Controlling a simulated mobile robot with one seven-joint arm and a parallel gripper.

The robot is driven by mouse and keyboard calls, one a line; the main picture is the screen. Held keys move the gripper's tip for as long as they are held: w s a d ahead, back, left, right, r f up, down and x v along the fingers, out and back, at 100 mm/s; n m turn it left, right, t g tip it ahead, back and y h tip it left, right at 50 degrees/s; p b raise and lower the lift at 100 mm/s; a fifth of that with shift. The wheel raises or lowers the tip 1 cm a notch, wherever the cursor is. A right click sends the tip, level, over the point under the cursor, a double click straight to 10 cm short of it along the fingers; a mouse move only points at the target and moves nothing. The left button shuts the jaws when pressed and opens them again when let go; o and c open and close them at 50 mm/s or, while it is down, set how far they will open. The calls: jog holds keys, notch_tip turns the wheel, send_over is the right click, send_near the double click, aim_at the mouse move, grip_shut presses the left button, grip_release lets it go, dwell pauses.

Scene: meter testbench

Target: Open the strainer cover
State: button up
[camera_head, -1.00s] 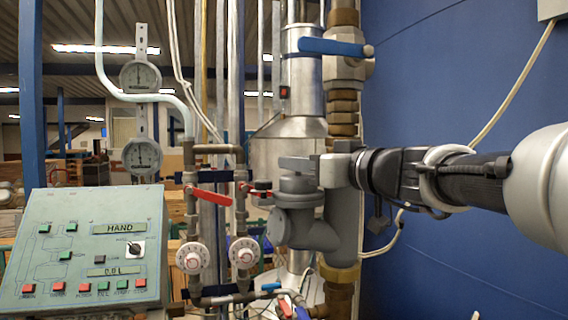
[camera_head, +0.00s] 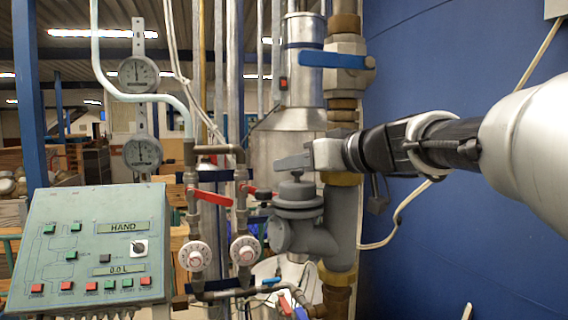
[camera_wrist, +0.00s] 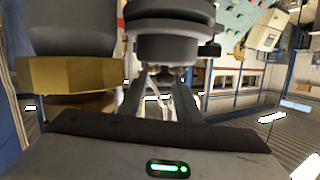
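The strainer is a grey pipe fitting with a round grey cover (camera_head: 298,196) on its upturned branch, with a small knob (camera_head: 297,176) on top. The cover looks seated on the body. My gripper (camera_head: 290,163) reaches in from the right, just above the knob, its fingers pointing left. In the wrist view, the cover (camera_wrist: 168,45) appears upside down at top centre. The two dark fingers of my gripper (camera_wrist: 162,88) have a visible gap between them and nothing clearly held. Contact with the knob cannot be made out.
The strainer joins a vertical pipe with a brass nut (camera_head: 342,179). A blue-handled valve (camera_head: 332,60) is above. Red-handled valves (camera_head: 210,196) and white dials are to the left, with a green control panel (camera_head: 90,250). A blue wall (camera_head: 460,240) is at right.

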jog(key=shift+d, duration=0.1)
jog(key=b+v, duration=0.3)
jog(key=v, duration=1.4)
jog(key=shift+s+d, duration=0.1)
jog(key=shift+s, duration=0.05)
